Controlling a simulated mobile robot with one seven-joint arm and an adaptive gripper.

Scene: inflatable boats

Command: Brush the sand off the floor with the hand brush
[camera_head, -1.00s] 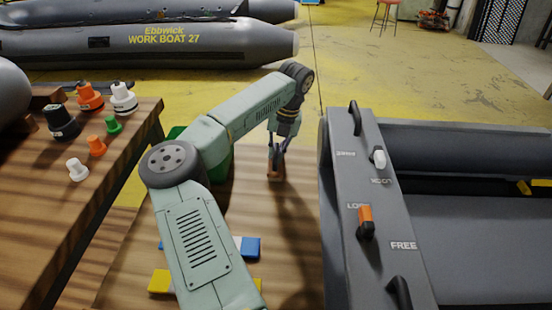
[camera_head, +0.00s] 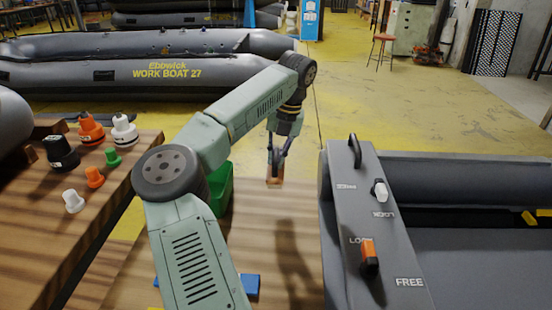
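My gripper (camera_head: 276,160) is above the wooden bench top in the middle of the picture. Its fingers are around a small brown wooden piece (camera_head: 274,176), which looks like part of the hand brush. The piece is held off the bench, with a shadow below it. I cannot make out bristles. The yellow floor (camera_head: 400,130) lies beyond the bench, with worn grey patches. I cannot pick out the sand on it.
A grey console (camera_head: 352,215) with levers stands close on the right. A green bin (camera_head: 221,188) is partly behind my arm. Several coloured valve caps (camera_head: 95,178) stand on the left bench. A grey work boat (camera_head: 150,72) lies at the back.

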